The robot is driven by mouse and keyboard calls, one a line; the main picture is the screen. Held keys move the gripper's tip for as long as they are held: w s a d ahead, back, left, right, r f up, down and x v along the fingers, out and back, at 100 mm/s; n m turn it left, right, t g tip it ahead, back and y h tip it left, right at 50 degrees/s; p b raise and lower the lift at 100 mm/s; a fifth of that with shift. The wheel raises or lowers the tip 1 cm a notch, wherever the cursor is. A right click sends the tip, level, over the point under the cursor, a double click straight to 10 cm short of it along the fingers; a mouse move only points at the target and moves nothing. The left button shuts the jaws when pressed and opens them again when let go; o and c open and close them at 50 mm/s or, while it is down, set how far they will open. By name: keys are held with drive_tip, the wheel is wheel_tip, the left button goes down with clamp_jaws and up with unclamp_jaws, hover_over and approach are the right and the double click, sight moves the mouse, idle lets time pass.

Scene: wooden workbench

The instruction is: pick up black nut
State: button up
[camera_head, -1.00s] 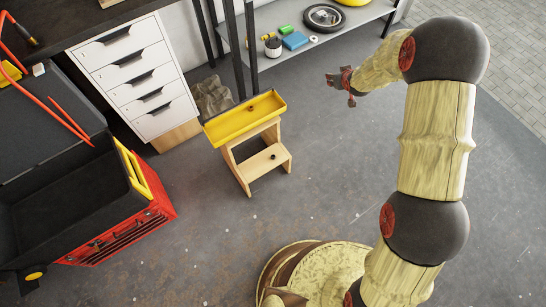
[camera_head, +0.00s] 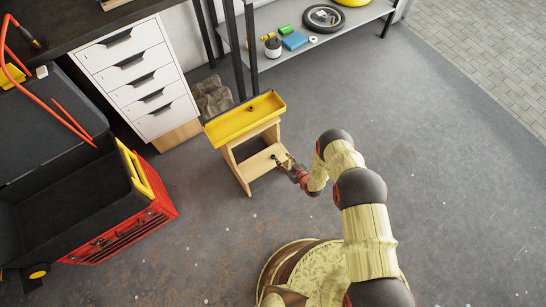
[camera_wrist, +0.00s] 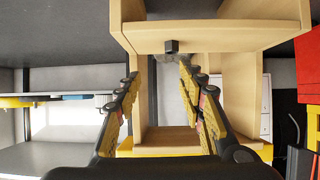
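My gripper (camera_wrist: 159,72) is open and empty. Its two fingers point at the step, and the nut lies ahead of the gap between the fingertips, apart from them. In the head view my gripper (camera_head: 282,158) is at the right side of the stool's lower step (camera_head: 258,165). There the dark fingertips and the nut blend, so the nut is hard to tell apart.
A yellow tray (camera_head: 230,124) with a small dark piece (camera_head: 251,109) in it rests on the stool's top. A red toolbox (camera_head: 115,238) stands at the left, and a white drawer unit (camera_head: 140,85) stands behind. The floor at the right is clear.

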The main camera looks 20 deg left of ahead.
sight(274, 157)
drive_tip(key=a+f+b, duration=0.1)
drive_tip(key=w+a+f+b, duration=0.1)
drive_tip(key=a+f, duration=0.1)
drive_tip(key=w+a+f+b, duration=0.1)
drive_tip(key=a+f+b, duration=0.1)
drive_tip(key=shift+a+f, duration=0.2)
idle(0.3)
